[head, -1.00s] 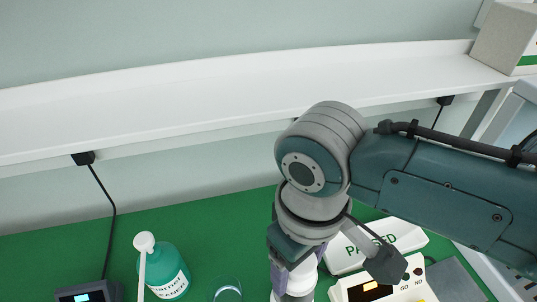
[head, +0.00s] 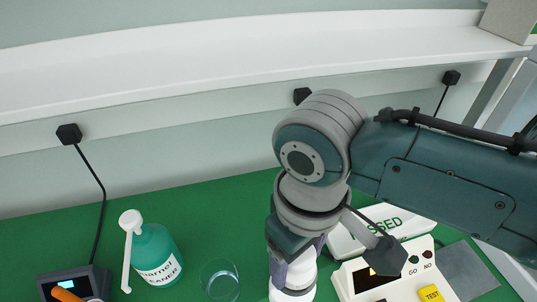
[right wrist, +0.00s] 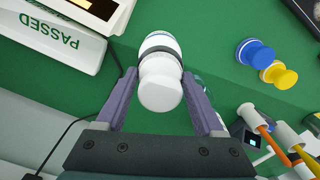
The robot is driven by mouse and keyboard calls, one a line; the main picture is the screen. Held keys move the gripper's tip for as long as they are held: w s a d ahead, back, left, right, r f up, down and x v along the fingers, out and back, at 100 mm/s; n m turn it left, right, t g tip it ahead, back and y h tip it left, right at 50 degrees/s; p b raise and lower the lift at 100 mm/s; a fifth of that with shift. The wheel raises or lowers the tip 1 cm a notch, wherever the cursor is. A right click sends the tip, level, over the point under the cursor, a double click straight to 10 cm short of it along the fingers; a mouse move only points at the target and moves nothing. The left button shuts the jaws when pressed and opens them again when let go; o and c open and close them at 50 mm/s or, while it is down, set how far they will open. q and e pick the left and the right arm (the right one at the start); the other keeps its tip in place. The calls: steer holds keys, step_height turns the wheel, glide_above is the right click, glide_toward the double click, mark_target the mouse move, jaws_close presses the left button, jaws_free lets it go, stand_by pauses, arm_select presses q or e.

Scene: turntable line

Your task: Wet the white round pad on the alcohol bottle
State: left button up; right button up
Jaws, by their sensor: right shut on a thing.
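My right gripper (head: 296,262) points down and is shut on a white round-headed piece (head: 301,268) with a dark band. In the right wrist view my gripper (right wrist: 160,78) has its purple fingers on both sides of this piece (right wrist: 160,92), which I take for the white round pad. Its far end is partly hidden behind its head, so I cannot tell what it touches. A teal bottle (head: 158,255) with a white pump spout stands at the left; its label ends in "CLEANER". I see no label that reads alcohol. My left gripper is out of view.
A clear glass (head: 220,281) stands between the teal bottle and my right gripper. A device with a lit screen (head: 72,285) is at lower left. A panel with GO/NO lights (head: 385,275) is right of the gripper. Blue (right wrist: 256,52) and yellow (right wrist: 279,74) knobbed pieces lie on the green mat.

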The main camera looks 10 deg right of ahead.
steer(key=shift+f+b, duration=0.45)
steer(key=shift+f, duration=0.2)
stand_by(0.6)
steer(key=shift+f+b, duration=0.3)
steer(key=shift+f, duration=0.1)
stand_by(1.5)
steer(key=shift+p, duration=0.35)
step_height(320, 180, up, 5)
steer(key=p, duration=0.5)
steer(key=shift+f, duration=0.2)
step_height(320, 180, up, 2)
steer(key=p, duration=0.2)
steer(key=shift+r+p, duration=0.25)
steer(key=shift+p, duration=0.15)
steer(key=shift+f, duration=0.1)
steer(key=shift+w, duration=0.1)
